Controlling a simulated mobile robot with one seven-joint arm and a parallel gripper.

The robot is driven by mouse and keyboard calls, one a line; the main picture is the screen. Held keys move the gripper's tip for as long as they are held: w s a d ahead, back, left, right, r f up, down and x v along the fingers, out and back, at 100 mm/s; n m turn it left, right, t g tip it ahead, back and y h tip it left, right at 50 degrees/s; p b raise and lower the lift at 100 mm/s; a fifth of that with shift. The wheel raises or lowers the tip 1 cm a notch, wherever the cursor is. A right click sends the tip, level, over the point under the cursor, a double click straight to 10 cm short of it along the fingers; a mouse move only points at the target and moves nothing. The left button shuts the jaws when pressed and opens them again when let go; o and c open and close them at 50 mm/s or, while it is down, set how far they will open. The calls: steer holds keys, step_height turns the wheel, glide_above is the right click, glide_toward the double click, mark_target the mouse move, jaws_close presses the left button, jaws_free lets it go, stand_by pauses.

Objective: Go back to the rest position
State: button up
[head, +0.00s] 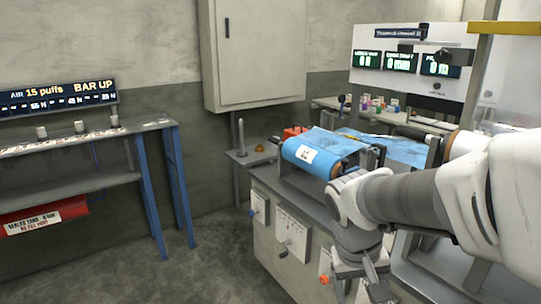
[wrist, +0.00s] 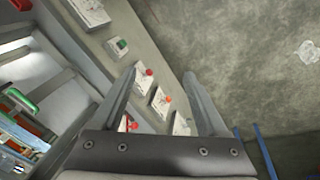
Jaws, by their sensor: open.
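My gripper (wrist: 160,76) is open and empty; its two fingers stand well apart in the wrist view. In the head view my gripper (head: 355,290) hangs low at the bottom right, in front of the machine cabinet (head: 268,238), and its tips run toward the picture's edge. Beyond the fingers, the wrist view shows the cabinet front with red knobs (wrist: 149,72) on pale plates and a green button (wrist: 122,44). Whether the fingers touch the cabinet cannot be told.
A blue film roll (head: 335,155) lies on the machine beside my arm. A grey bench (head: 85,138) with blue legs stands at the left. A wall cabinet (head: 255,55) hangs behind. The floor (head: 215,260) between bench and machine is clear.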

steer(key=s+a+r+t+y, duration=0.2)
steer(key=s+r+t+y, duration=0.15)
steer(key=s+r, duration=0.4)
step_height(320, 180, up, 16)
steer(key=s+p, duration=0.1)
steer(key=p, duration=1.5)
steer(key=shift+f+n+t+h, duration=0.15)
steer(key=shift+n+t+h, duration=0.2)
steer(key=shift+t, duration=0.1)
